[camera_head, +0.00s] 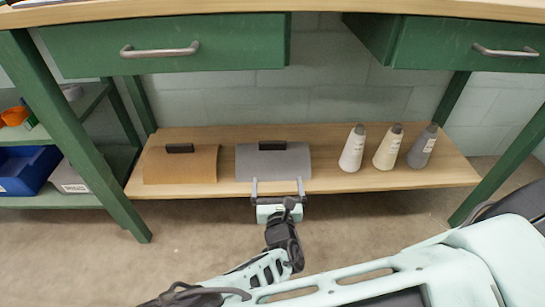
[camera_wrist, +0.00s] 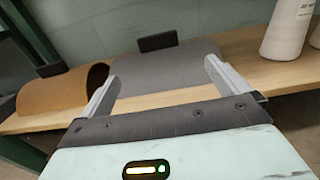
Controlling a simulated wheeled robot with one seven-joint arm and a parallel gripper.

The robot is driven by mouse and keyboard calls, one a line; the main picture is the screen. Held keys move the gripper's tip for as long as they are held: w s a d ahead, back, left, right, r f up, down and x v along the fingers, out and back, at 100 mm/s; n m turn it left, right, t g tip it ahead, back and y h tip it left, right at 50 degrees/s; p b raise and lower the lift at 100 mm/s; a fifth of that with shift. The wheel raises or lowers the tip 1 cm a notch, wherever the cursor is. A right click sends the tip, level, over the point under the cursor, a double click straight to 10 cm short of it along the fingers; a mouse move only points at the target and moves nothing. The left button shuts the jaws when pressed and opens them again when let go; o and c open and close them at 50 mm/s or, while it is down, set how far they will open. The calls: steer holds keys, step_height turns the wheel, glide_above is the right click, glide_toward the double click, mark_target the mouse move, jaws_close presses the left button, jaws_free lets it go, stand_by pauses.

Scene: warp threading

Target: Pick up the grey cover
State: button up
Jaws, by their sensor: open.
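The grey cover (camera_head: 275,162) is a curved grey sheet with a black handle (camera_head: 272,145) on top. It lies on the low wooden shelf, between a brown cover and several cones. It also shows in the wrist view (camera_wrist: 165,72), with its black handle (camera_wrist: 157,42) standing at the back. My gripper (camera_head: 278,184) is at the shelf's front edge, just in front of the grey cover. Its two fingers are spread apart with nothing between them. In the wrist view, the fingers (camera_wrist: 160,78) point toward the cover's near part; whether they touch it I cannot tell.
A brown cover (camera_head: 180,166) with a black handle lies to the left on the shelf (camera_head: 330,180). A white, a cream and a grey cone (camera_head: 422,147) stand to the right. Green drawers (camera_head: 170,45) hang above. Green legs (camera_head: 75,135) flank the shelf.

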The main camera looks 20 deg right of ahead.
steer(key=b, duration=0.3)
glide_toward(273, 146)
steer(key=x, duration=0.2)
steer(key=shift+w+d+f, duration=0.2)
steer(key=shift+w+d, duration=0.05)
steer(key=shift+w, duration=0.1)
steer(key=b+x, duration=0.3)
steer(key=x, duration=0.2)
steer(key=shift+w+a+r, duration=0.1)
steer(key=shift+w+a, duration=0.05)
steer(key=shift+w+r, duration=0.1)
steer(key=shift+w, duration=0.05)
steer(key=c, duration=1)
